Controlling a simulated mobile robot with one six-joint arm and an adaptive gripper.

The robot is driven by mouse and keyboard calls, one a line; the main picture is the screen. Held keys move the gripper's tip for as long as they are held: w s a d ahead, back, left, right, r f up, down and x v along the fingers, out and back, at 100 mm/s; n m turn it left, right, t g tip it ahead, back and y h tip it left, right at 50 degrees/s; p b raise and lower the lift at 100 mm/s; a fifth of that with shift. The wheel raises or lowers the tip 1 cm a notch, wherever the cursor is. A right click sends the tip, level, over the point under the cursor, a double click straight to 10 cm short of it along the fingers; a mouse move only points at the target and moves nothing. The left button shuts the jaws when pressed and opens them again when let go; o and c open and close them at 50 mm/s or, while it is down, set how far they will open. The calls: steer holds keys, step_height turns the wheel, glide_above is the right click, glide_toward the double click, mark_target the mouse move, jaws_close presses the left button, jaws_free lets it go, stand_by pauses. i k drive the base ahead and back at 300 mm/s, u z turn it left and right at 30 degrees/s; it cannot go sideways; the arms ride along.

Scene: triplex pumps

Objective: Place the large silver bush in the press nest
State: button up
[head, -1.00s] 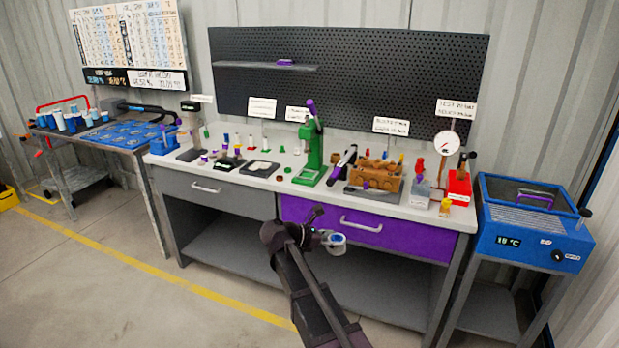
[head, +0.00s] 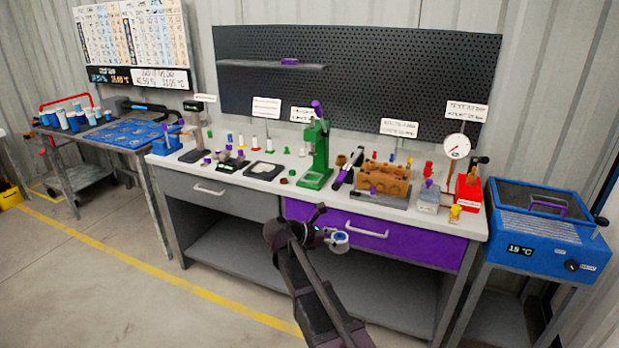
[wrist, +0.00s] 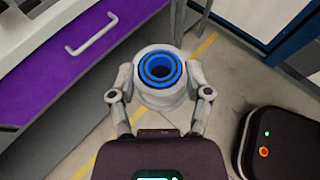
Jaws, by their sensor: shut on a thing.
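My gripper (wrist: 160,90) is shut on a short silver-white cylinder (wrist: 160,98) with blue rings around a dark central hole, likely the large silver bush. One finger presses on each side, and the open end faces the wrist camera. In the head view my gripper (head: 327,238) holds the bush (head: 340,242) in front of the purple drawer, below the bench top. The green press (head: 317,155) stands upright on the middle of the bench, behind and above my gripper. Its base (head: 315,179) is small in view, and I cannot make out the nest clearly.
The bench top (head: 240,180) carries several small coloured parts left of the press. A brown block (head: 383,179) and a gauge (head: 456,147) stand to its right. The purple drawer (head: 420,244) is shut. A blue bath (head: 545,235) stands at right.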

mark_target(312, 179)
steer(key=i, duration=1.35)
steer(key=z, duration=0.05)
